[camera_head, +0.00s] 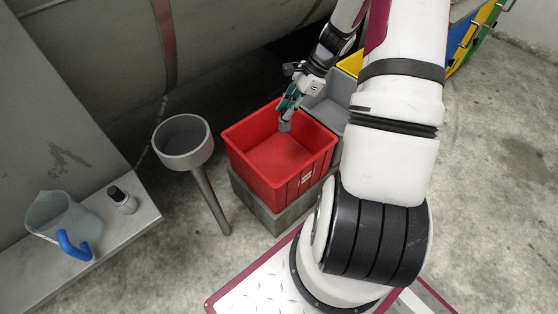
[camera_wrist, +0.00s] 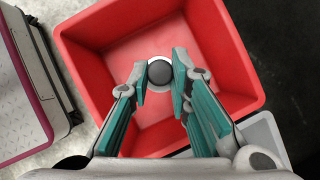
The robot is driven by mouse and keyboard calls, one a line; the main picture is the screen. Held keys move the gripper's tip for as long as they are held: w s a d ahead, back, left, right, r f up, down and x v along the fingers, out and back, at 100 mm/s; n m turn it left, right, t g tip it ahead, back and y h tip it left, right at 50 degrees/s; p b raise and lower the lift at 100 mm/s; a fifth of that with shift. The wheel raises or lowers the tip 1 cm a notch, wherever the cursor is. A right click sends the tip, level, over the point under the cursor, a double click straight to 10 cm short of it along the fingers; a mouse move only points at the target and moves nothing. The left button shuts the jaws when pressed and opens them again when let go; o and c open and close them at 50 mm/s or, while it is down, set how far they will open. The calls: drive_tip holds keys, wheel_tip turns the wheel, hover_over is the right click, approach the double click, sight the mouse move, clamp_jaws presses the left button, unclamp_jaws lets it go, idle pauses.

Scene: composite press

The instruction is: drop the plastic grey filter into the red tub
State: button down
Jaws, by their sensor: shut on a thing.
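The red tub (camera_head: 260,158) is square and open, and stands on a grey block. It also fills much of the wrist view (camera_wrist: 90,50), and I see nothing lying in its visible inside. My gripper (camera_head: 287,106), with teal fingers, is over the tub's back right part. It is shut on the plastic grey filter (camera_head: 285,126), a small grey cylinder hanging below the fingertips. In the wrist view the filter (camera_wrist: 160,72) shows end-on as a dark round face with a paler rim, between the fingertips (camera_wrist: 159,84). Its lower end is over the tub's inside.
A grey cup on a post (camera_head: 183,150) stands left of the tub. A clear jug with a blue handle (camera_head: 65,222) and a small dark-capped bottle (camera_head: 122,200) stand on the ledge at left. A grey bin (camera_head: 328,112) adjoins the tub's back right.

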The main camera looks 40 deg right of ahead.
drive_tip(key=shift+f, duration=0.15)
drive_tip(key=c, duration=1.4)
unclamp_jaws()
drive_tip(key=v, duration=1.2)
